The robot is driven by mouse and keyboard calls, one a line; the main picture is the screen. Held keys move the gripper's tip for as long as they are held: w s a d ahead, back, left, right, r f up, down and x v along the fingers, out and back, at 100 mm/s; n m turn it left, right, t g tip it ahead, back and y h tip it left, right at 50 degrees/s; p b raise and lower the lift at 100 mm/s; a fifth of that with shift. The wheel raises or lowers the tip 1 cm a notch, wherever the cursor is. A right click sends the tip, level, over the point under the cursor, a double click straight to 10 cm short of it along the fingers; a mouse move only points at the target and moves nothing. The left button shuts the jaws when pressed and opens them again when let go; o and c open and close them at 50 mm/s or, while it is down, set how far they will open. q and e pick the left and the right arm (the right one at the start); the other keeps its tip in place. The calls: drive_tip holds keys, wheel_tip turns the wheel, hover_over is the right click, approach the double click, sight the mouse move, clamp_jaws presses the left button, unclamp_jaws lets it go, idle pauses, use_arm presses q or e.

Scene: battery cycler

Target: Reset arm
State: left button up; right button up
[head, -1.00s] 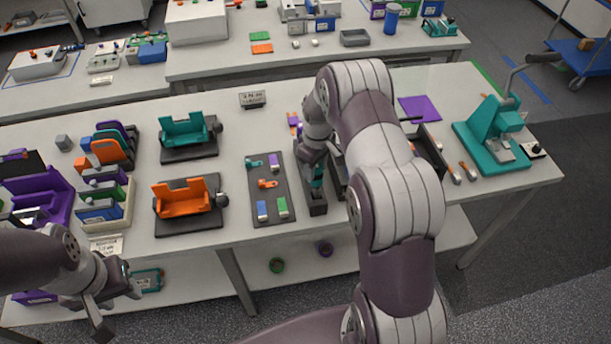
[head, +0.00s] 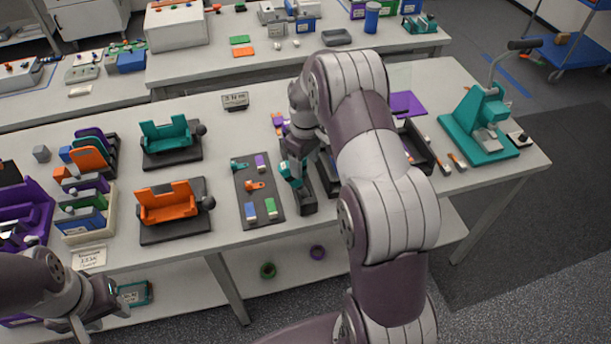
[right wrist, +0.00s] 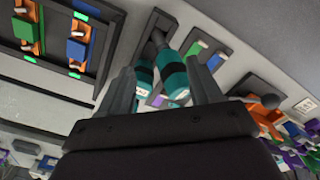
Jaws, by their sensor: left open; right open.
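My right gripper (head: 293,172) hangs over the dark narrow holder (head: 304,204) near the table's front middle. In the right wrist view its two fingers (right wrist: 160,88) are apart, with two teal and black cylinders (right wrist: 173,78) showing between them. Whether the fingers touch the cylinders cannot be told. A teal part (head: 289,174) shows at the gripper in the head view. My left gripper (head: 92,318) is at the lower left, in front of the table edge, open and empty as far as it shows. My right arm hides part of the table behind it.
A grey mat (head: 272,215) with small coloured parts lies left of the holder. Orange (head: 168,203) and teal (head: 165,137) cradles stand further left. A teal lever press (head: 480,128) stands at the right. Bare table lies in front of the press.

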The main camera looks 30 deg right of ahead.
wheel_tip(320, 180, up, 5)
drive_tip(key=b, duration=0.1)
drive_tip(key=s+a+f+m+b, duration=0.1)
drive_tip(key=s+a+m, duration=0.1)
drive_tip(key=s+a, duration=0.4)
drive_tip(key=s+a+f+m+t+b, duration=0.1)
drive_tip(key=s+a, duration=0.4)
drive_tip(key=s, duration=0.8)
drive_tip(key=shift+s+a+f+m+b, duration=0.15)
drive_tip(key=shift+s+a+m+b, duration=0.2)
drive_tip(key=shift+m+b, duration=0.4)
drive_tip(key=shift+s, duration=0.1)
